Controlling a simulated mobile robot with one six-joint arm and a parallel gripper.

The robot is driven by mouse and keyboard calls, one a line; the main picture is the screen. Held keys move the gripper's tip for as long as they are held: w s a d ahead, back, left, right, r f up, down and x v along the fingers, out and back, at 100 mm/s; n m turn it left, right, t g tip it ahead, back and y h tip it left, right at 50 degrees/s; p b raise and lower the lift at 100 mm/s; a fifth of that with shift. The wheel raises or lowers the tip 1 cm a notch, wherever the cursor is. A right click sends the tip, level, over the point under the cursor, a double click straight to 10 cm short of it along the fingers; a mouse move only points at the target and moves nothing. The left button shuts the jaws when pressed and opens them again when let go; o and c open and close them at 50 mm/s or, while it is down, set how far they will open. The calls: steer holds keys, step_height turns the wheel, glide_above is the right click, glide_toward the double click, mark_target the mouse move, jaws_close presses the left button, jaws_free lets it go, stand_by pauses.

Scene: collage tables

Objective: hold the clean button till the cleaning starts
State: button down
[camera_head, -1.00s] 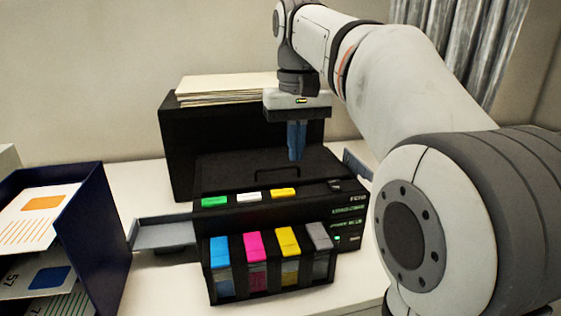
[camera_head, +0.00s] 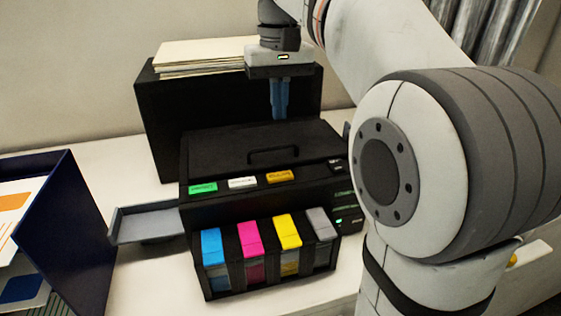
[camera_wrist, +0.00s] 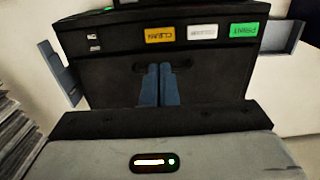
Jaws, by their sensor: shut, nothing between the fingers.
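The black printer (camera_head: 225,155) stands on the table with a row of green, white and amber buttons along its top front edge. The amber clean button (camera_head: 280,175) is the rightmost of the three in the head view; in the wrist view its label is upside down (camera_wrist: 160,34). My gripper (camera_head: 279,114) is above the back of the printer lid, pointing down, with its blue fingers together and empty. In the wrist view the fingertips (camera_wrist: 159,68) line up with the clean button but are apart from it.
Ink tanks in blue, magenta, yellow and grey (camera_head: 265,250) stick out at the printer's front. A grey side tray (camera_head: 148,224) extends left. A black box (camera_head: 165,115) topped with paper (camera_head: 205,58) stands behind. A navy file holder (camera_head: 80,235) is at left.

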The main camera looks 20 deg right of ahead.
mark_target(281, 177)
step_height(281, 177, down, 13)
steer(key=shift+s+r, duration=0.1)
steer(key=shift+s, duration=0.05)
stand_by(0.4)
step_height(281, 177, down, 2)
steer(key=shift+s+b, duration=0.1)
steer(key=shift+b, duration=0.4)
steer(key=shift+s, duration=0.1)
steer(key=shift+f, duration=0.25)
stand_by(1.0)
steer(key=shift+r, duration=0.1)
step_height(281, 177, up, 15)
steer(key=p, duration=0.3)
steer(key=shift+r, duration=0.15)
